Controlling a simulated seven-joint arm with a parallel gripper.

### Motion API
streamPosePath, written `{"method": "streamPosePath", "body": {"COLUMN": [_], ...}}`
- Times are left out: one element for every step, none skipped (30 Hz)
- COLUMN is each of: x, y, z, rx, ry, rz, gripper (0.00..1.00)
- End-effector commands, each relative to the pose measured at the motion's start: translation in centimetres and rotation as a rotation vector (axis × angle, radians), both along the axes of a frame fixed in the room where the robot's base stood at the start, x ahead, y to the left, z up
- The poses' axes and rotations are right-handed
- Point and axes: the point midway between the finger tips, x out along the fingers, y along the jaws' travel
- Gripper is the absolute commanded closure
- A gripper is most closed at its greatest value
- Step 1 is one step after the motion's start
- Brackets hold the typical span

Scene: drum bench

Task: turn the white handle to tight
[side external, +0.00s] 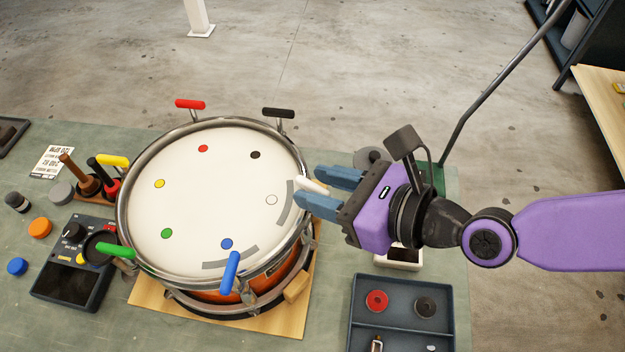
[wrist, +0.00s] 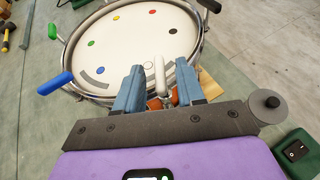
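The white handle (side external: 311,186) sticks out from the right side of the drum rim, beside a white dot and a dark grey arc on the drumhead (side external: 195,205). My gripper (side external: 307,185) is at the drum's right edge with its two blue fingers apart, one on each side of the white handle. In the wrist view the white handle (wrist: 160,76) stands between the fingers (wrist: 158,68), with a visible gap on both sides. The handle's lower end is partly hidden by the fingers.
Other handles ring the drum: black (side external: 278,113), red (side external: 190,104), yellow (side external: 113,161), green (side external: 116,250) and blue (side external: 230,272). The blue one has a grey arc beside it. A dark tray (side external: 360,310) with small parts stands at the front right, and a black device (side external: 70,280) is at the left.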

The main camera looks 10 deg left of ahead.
Motion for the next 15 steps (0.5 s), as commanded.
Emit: {"method": "streamPosePath", "body": {"x": [0.2,0.3,0.4,0.5,0.6,0.6,0.7,0.7,0.7,0.8,0.8,0.8,0.8,0.8,0.8], "y": [0.5,0.7,1.0,1.2,1.3,1.4,1.5,1.6,1.6,1.7,1.7,1.7,1.7,1.7,1.7], "z": [-0.3,-0.4,-0.5,-0.5,-0.6,-0.7,-0.7,-0.7,-0.8,-0.8,-0.7,-0.7,-0.7,-0.7,-0.7], "rx": [0.000,-0.001,0.000,0.000,0.000,0.000,0.000,0.000,0.000,0.000,0.000,0.001,0.000,0.000,0.000], "ry": [0.000,0.001,0.000,0.000,0.000,0.000,0.000,0.000,0.000,0.000,0.000,0.000,0.000,0.000,0.000], "rz": [0.001,0.001,0.001,0.000,0.000,0.000,0.000,0.000,0.000,0.000,0.000,0.000,0.000,0.000,0.000], "gripper": [0.62,0.62,0.62,0.62,0.62,0.62,0.62,0.62,0.62,0.62,0.62,0.62,0.62,0.62,0.62]}}
